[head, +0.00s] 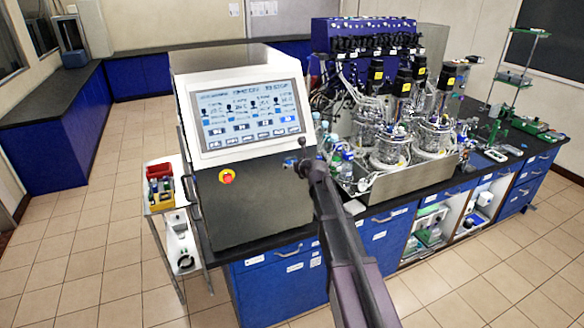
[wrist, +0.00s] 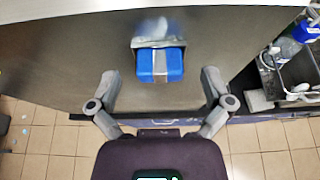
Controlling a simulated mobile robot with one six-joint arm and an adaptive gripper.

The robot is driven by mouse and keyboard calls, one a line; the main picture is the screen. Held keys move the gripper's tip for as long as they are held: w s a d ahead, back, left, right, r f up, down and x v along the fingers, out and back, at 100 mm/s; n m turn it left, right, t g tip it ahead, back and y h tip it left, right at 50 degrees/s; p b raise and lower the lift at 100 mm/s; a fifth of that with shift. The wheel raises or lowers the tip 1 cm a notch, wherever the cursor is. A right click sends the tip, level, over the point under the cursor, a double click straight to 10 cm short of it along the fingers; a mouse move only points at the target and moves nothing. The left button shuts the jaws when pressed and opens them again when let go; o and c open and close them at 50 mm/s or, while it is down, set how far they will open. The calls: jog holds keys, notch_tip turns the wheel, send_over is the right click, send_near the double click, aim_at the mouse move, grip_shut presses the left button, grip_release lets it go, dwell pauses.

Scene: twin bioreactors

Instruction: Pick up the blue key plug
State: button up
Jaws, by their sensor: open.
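The blue key plug (wrist: 161,65) shows in the upper middle of the wrist view, as a blue block with a shiny grey piece at its far side. It appears to be at the front of the grey cabinet (wrist: 85,50). My gripper (wrist: 161,78) is open and empty, with one finger on each side of the plug and a gap to both. In the head view my gripper (head: 303,164) is in front of the cabinet's right edge.
The cabinet carries a lit touchscreen (head: 249,116) and a red stop button (head: 227,177). Glass bioreactors (head: 390,145) and bottles (head: 346,165) stand close on the right in a metal tray (head: 410,176). A small cart (head: 168,200) stands left. The tiled floor is clear.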

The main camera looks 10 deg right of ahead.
jog(key=shift+w+a+f, duration=0.15)
jog(key=shift+w+f, duration=0.1)
jog(key=shift+w, duration=0.25)
jog(key=c, duration=1.1)
